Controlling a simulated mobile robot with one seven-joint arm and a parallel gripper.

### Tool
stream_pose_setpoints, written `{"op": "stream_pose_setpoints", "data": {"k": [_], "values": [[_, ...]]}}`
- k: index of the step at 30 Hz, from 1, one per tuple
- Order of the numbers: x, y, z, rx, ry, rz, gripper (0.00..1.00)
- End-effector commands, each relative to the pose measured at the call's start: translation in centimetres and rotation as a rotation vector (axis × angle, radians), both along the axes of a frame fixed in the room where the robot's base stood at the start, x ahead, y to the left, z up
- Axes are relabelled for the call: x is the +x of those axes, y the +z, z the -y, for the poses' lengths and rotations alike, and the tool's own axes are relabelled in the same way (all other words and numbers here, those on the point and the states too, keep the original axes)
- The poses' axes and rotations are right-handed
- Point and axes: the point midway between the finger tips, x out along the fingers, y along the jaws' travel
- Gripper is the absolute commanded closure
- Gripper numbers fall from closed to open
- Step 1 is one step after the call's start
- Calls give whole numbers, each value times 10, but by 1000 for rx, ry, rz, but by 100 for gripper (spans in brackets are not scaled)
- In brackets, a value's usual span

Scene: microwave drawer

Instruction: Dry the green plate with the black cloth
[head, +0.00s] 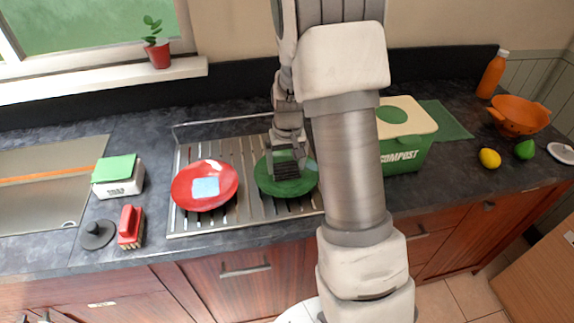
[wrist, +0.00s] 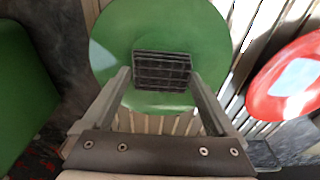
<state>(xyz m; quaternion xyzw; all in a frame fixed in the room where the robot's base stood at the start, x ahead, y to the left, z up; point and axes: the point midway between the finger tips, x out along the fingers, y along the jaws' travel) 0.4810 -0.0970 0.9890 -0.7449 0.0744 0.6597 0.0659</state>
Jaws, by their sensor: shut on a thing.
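The green plate (head: 268,182) lies on the metal drying rack; it also fills the upper middle of the wrist view (wrist: 180,30). My gripper (head: 285,155) is above the plate, pointing down. In the wrist view, my gripper's fingers (wrist: 161,82) stand on either side of the black cloth (wrist: 162,68), a dark checked block, and are shut on it. The cloth is over the middle of the plate in both views. Whether it presses on the plate is hard to tell. My arm hides part of the rack in the head view.
A green compost bin (head: 405,157) stands close on the right. A soap box (head: 119,180) and red brush (head: 130,225) are at left.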

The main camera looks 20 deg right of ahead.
Motion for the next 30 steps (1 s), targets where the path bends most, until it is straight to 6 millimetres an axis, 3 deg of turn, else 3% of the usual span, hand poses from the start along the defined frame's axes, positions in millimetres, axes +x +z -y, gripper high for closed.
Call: {"op": "stream_pose_setpoints", "data": {"k": [5, 18, 30], "values": [[5, 0, 1, 0, 0, 0, 52], [-11, 1, -2, 0, 0, 0, 52], [5, 0, 1, 0, 0, -1, 52]]}}
